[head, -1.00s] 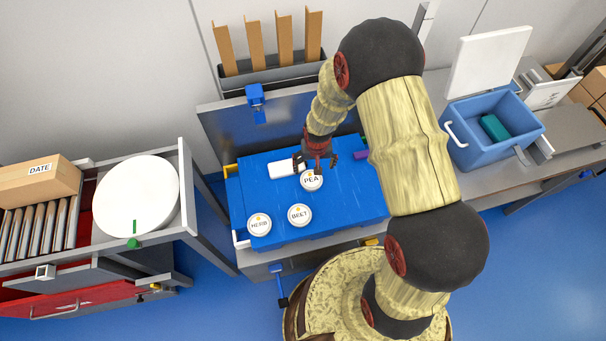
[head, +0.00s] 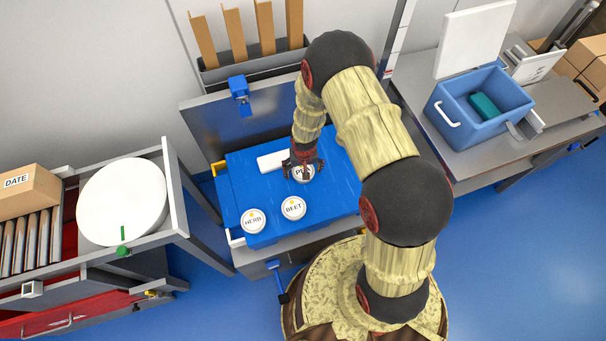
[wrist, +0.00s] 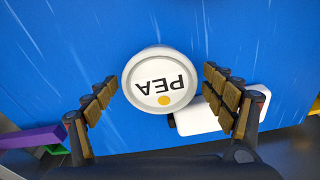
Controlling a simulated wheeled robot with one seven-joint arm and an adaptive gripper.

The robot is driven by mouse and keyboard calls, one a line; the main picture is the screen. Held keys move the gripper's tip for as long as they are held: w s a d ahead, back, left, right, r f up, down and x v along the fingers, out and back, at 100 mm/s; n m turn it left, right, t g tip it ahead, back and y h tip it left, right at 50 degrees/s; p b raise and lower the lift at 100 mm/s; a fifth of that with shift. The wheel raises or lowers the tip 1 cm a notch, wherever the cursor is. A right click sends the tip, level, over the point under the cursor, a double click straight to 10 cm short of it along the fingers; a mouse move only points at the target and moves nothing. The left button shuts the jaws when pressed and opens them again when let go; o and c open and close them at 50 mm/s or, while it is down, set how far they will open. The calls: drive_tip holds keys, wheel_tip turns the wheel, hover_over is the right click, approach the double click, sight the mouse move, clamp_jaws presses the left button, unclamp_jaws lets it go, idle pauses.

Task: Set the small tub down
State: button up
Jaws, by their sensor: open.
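The small tub is a round white one with a lid marked PEA and an orange dot. In the wrist view the PEA tub (wrist: 160,80) lies between the two spread fingers of my gripper (wrist: 163,98), with a gap on each side. In the head view my gripper (head: 304,168) is over the PEA tub (head: 303,175) and partly hides it. My gripper is open. The tub appears to stand upright on the blue surface (head: 335,195). Two like tubs, HERB (head: 253,220) and BEET (head: 293,208), stand at its front left.
A white block-like item (head: 270,161) lies close beside the PEA tub, also by the right finger in the wrist view. A blue cooler box (head: 452,112) with its lid up stands at the right. A round white disc (head: 122,202) is at the left. The blue surface's right part is clear.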

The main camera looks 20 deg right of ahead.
drive_tip(key=shift+r, duration=0.1)
drive_tip(key=c, duration=1.4)
drive_tip(key=shift+r, duration=0.15)
